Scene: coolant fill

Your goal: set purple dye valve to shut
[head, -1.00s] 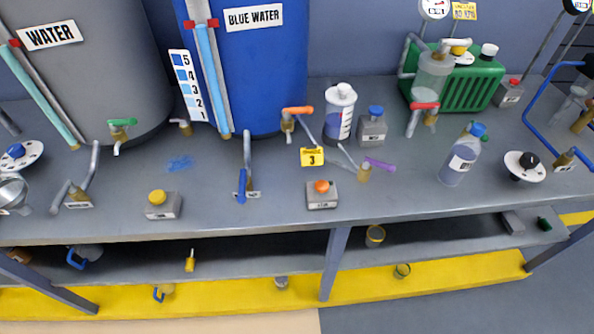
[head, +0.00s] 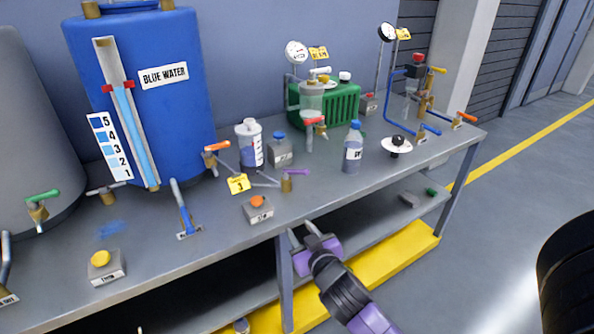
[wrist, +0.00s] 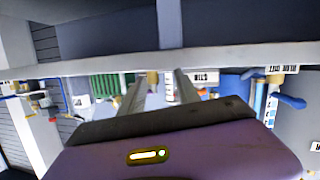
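The purple dye valve shows in the head view as a brass body (head: 286,184) with a purple lever (head: 296,172) on top. The lever points right, away from the grey pipe that meets the body from the left. My gripper (head: 302,234) is in front of the table's front edge, nearer the camera than the valve and apart from it. Its two fingers are spread with nothing between them. In the wrist view, the fingers (wrist: 158,88) are also apart, and a small brass piece (wrist: 152,77) shows beyond them. The purple lever cannot be made out there.
An orange-buttoned box (head: 258,210) and a yellow tag (head: 238,184) stand left of the valve. A bottle (head: 352,150) stands to the right. A table leg (head: 285,275) is below my gripper.

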